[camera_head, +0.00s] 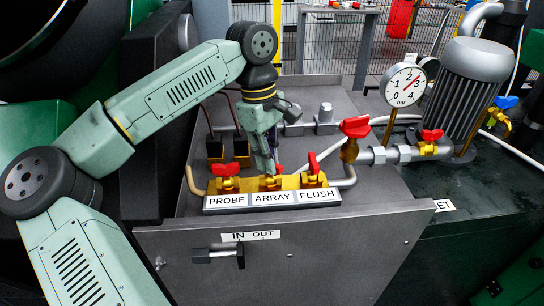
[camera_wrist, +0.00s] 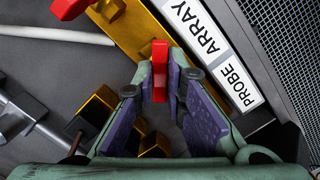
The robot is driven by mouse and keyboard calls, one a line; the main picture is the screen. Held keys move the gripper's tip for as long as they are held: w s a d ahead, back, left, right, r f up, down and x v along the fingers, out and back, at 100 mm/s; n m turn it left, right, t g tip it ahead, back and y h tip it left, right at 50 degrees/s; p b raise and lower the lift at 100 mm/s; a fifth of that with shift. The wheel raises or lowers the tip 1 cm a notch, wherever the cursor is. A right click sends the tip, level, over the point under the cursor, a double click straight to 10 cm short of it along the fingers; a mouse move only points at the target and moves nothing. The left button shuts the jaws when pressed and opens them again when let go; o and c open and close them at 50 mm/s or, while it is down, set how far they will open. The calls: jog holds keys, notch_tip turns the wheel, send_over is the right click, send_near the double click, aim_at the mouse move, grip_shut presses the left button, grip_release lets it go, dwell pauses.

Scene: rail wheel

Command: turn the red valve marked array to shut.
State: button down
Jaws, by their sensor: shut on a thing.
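My gripper (camera_head: 271,166) reaches down onto the middle valve of a gold manifold, above the label ARRAY (camera_head: 271,198). In the wrist view its two purple-padded fingers (camera_wrist: 161,84) are shut on the red array handle (camera_wrist: 160,60), which stands up between the fingertips. In the head view the fingers hide most of that handle, and its exact angle is hard to tell. The red probe handle (camera_head: 226,169) is to the left and lies crosswise. The red flush handle (camera_head: 313,163) is to the right and points upward.
A larger red valve handle (camera_head: 354,127) stands right of the manifold, near a gauge (camera_head: 404,84). A grey motor (camera_head: 470,82) is at the back right. An IN OUT plate (camera_head: 251,236) and a dark handle (camera_head: 219,254) are on the cabinet front. The grey top behind the manifold carries small fittings.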

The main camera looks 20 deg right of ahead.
jog(key=shift+m, duration=0.4)
jog(key=m, duration=0.4)
jog(key=shift+m+y+p, duration=0.3)
jog(key=shift+y+p, duration=0.1)
jog(key=shift+d, duration=0.1)
jog(key=m, duration=0.4)
jog(key=shift+y, duration=0.3)
jog(key=c, duration=1.5)
grip_release()
jog(key=shift+r, duration=0.1)
